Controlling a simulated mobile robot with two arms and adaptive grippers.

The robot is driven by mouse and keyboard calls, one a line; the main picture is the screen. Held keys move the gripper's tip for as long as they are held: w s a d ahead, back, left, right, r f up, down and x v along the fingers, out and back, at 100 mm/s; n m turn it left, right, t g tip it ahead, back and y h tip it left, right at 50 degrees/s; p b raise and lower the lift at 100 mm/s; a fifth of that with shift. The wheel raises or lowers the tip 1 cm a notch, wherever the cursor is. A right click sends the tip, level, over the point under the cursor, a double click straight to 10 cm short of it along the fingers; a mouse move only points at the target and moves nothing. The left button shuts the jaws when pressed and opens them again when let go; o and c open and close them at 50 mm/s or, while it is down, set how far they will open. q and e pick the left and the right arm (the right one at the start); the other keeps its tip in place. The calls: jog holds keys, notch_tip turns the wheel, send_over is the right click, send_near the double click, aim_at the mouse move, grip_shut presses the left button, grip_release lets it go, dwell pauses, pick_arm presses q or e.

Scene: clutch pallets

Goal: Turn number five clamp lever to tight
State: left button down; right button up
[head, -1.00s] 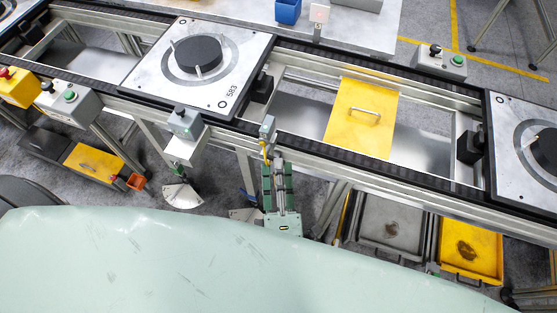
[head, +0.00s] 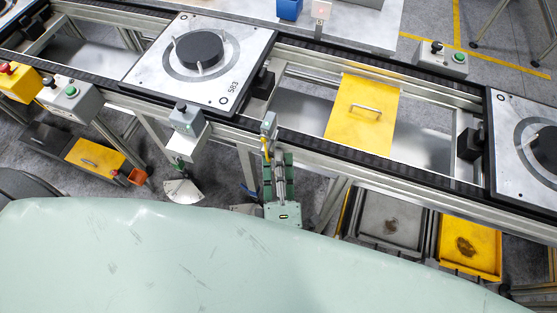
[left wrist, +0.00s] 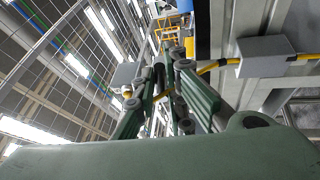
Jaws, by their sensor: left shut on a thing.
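My left gripper (head: 277,160) reaches up to the near side of the conveyor rail, just below a small grey box (head: 268,124) with a yellow cable. In the left wrist view its green fingers (left wrist: 164,76) close around a small dark part (left wrist: 158,74). That part may be the clamp lever; the fingers hide most of it. I cannot read a number five or a tight mark. The grey box (left wrist: 265,55) and yellow cable also show at the right there. My right gripper is not in view.
A pallet (head: 150,68) marked 583 with a black disc sits on the conveyor at left; another pallet (head: 508,158) is at right. A yellow panel (head: 350,128) with a handle lies between. A grey knob box (head: 186,120) stands left of my gripper. Bins (head: 470,248) sit below.

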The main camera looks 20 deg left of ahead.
pick_arm(q)
jog(key=shift+r, duration=0.2)
jog(key=shift+a+f+m+t+h+b, duration=0.6)
jog(key=shift+m+h, duration=1.5)
jog(key=shift+m, duration=1.85)
jog(key=shift+a+f+m+t+h+b, duration=0.4)
jog(key=shift+a+m+h, duration=0.4)
jog(key=shift+m+h, duration=2.25)
jog(key=shift+a+f+m+t+h+b, duration=0.6)
jog(key=shift+m+h, duration=0.55)
jog(key=shift+m, duration=3.75)
jog(key=shift+a, duration=0.1)
jog(key=c, duration=1.9)
grip_release()
jog(key=shift+o, duration=0.2)
